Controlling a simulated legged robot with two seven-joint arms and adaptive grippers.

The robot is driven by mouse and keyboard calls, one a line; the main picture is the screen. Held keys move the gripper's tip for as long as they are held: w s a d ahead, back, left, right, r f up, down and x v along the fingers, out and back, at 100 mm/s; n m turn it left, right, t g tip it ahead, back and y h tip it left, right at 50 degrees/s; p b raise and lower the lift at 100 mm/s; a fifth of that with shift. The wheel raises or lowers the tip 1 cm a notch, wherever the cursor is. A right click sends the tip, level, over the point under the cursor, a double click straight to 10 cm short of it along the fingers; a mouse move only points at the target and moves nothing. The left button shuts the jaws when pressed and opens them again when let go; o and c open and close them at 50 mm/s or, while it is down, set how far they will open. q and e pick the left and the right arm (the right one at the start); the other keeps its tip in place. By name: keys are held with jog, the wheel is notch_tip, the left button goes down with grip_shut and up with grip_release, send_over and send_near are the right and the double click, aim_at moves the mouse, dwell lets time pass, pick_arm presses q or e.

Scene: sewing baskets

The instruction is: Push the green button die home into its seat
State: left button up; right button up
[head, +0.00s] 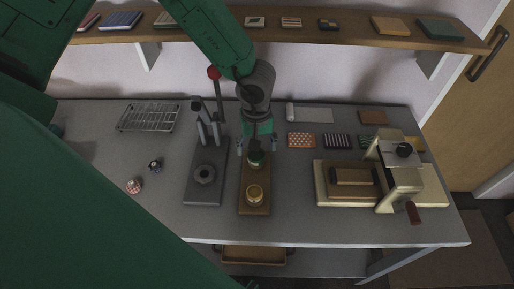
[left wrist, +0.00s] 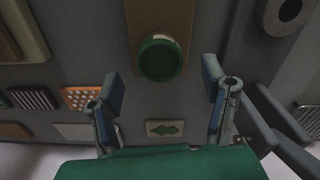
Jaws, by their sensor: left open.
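The green button die (head: 256,157) is a round dark green piece at the far end of a narrow brown board (head: 245,208). In the left wrist view the die (left wrist: 160,58) shows as a green disc with a pale bit at its rim; how deep it sits in its seat I cannot tell. A brass round piece (head: 254,193) stands on the near part of the board. My left gripper (head: 256,145) is above the far end of the board, by the die. Its fingers (left wrist: 165,82) are spread and nothing is between them. My right gripper is not in view.
A grey press with a ring (head: 204,174) stands close on the left. A cream roller machine (head: 400,185) stands at the right. Two small round pieces (head: 154,165) (head: 134,186) and a wire rack (head: 150,117) are further left. Patterned swatches (head: 301,141) lie right of the gripper.

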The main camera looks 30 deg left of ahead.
aim_at(256, 156)
pick_arm(q)
notch_tip(256, 156, up, 9)
jog(key=shift+f, duration=0.15)
dwell(0.4)
jog(key=shift+s+f, duration=0.1)
